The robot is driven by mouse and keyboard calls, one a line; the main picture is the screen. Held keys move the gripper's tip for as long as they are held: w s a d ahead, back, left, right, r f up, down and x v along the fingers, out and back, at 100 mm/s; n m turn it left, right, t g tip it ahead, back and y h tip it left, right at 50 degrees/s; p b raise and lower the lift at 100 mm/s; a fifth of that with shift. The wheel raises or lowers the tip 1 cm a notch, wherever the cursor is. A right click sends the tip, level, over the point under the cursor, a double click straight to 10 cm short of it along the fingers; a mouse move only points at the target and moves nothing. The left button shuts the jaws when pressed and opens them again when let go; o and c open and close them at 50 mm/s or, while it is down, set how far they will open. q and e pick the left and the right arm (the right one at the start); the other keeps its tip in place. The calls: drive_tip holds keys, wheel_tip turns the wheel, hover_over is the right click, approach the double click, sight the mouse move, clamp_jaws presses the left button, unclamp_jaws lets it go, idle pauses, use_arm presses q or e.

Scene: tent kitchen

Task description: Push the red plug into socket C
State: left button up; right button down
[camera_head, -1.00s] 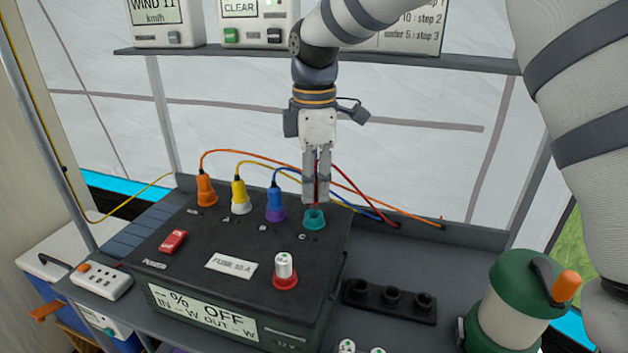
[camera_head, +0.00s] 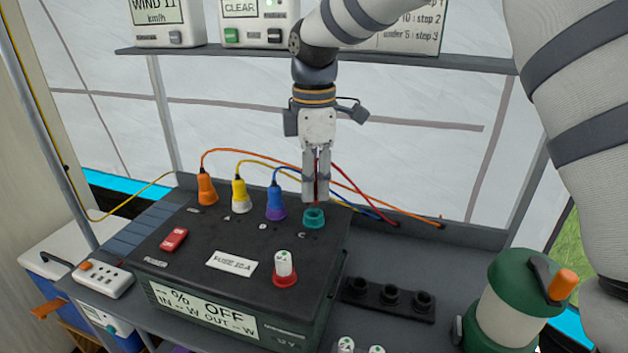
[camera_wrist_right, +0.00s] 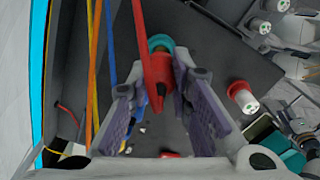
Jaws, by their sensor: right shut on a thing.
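My right gripper (camera_head: 315,198) points down at the back right of the black power box (camera_head: 190,268). It is shut on the red plug, which is mostly hidden between the fingers in the head view. In the right wrist view the red plug (camera_wrist_right: 158,75) shows between the finger pads, with its red cable running up. The teal socket C (camera_head: 314,219) is just below and in front of the fingertips; its ring (camera_wrist_right: 161,42) shows behind the plug in the wrist view. I cannot tell whether the plug touches it. My left gripper is out of view.
Orange (camera_head: 206,189), yellow (camera_head: 240,197) and blue (camera_head: 276,203) plugs stand in a row left of socket C, cables arching behind. A red-and-white knob (camera_head: 284,270) stands in front. A black three-hole block (camera_head: 388,299) and a green lantern (camera_head: 510,305) are to the right.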

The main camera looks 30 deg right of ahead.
drive_tip(key=shift+f, duration=1.6)
idle(0.4)
drive_tip(key=c, duration=1.4)
unclamp_jaws()
drive_tip(key=shift+o, duration=0.2)
drive_tip(key=shift+r, duration=0.15)
